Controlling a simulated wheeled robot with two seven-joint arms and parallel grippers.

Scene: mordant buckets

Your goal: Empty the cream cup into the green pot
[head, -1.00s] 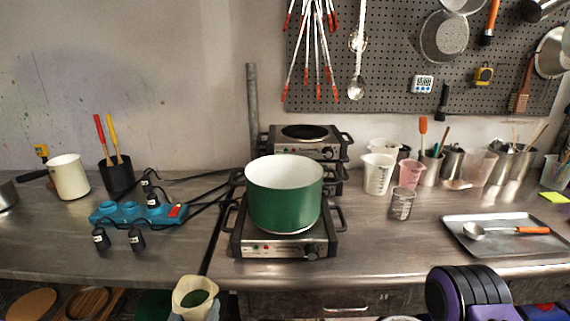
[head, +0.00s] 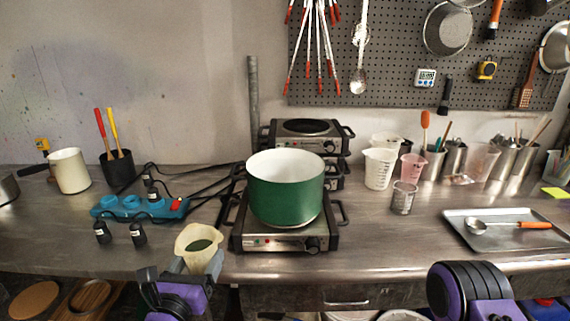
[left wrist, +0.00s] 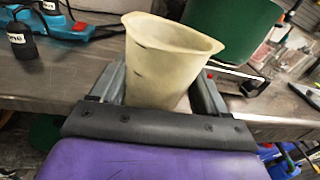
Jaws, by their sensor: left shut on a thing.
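The cream cup (head: 199,248) stands upright or nearly so in my left gripper (head: 184,266), at the table's front edge, left of and lower than the green pot. Dark green contents show inside it in the head view. In the left wrist view the cup (left wrist: 168,62) sits between the two grey fingers of my left gripper (left wrist: 160,92), which is shut on it. The green pot (head: 285,196) stands on a hot plate, open at the top with a white inside; its floor is hidden. It also shows in the left wrist view (left wrist: 235,28). My right gripper's fingers are not in view.
The pot's hot plate (head: 285,239) has a second hot plate (head: 303,137) behind it. A blue power strip (head: 139,209) with cables and small dark bottles lies left. Measuring cups (head: 379,168) and a metal tray (head: 508,231) are right.

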